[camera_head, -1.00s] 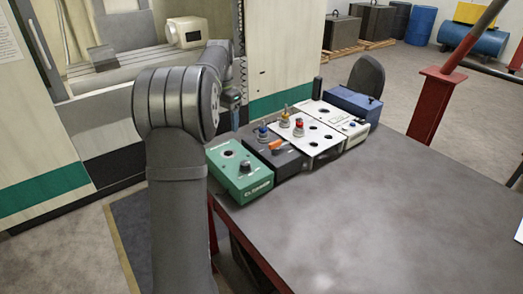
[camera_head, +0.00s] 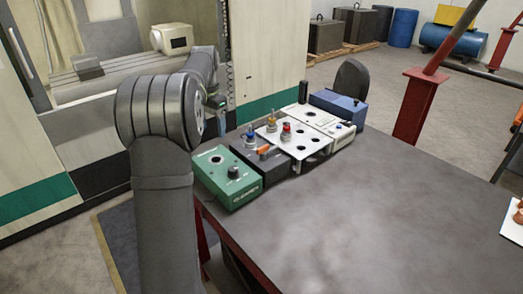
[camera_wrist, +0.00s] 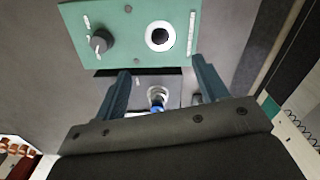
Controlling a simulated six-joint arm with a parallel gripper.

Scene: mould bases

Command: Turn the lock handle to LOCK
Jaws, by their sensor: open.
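An orange handle (camera_head: 264,150) lies on top of a dark box (camera_head: 262,163) on the near end of the grey table. Its LOCK marking is too small to read. A blue-topped part (camera_head: 250,136) stands on the same box; it also shows in the wrist view (camera_wrist: 157,97). My gripper (camera_wrist: 160,66) is open and empty, its two fingers apart above the gap between the dark box and a green box. In the head view only part of it shows behind my arm, left of the boxes. The orange handle is not visible in the wrist view.
The green box (camera_head: 228,178), with a black knob (camera_wrist: 100,42) and a ringed hole (camera_wrist: 158,36), stands beside the dark box. A white plate (camera_head: 302,138) with holes and coloured knobs and a blue case (camera_head: 338,107) stand beyond. The table front (camera_head: 330,225) is clear.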

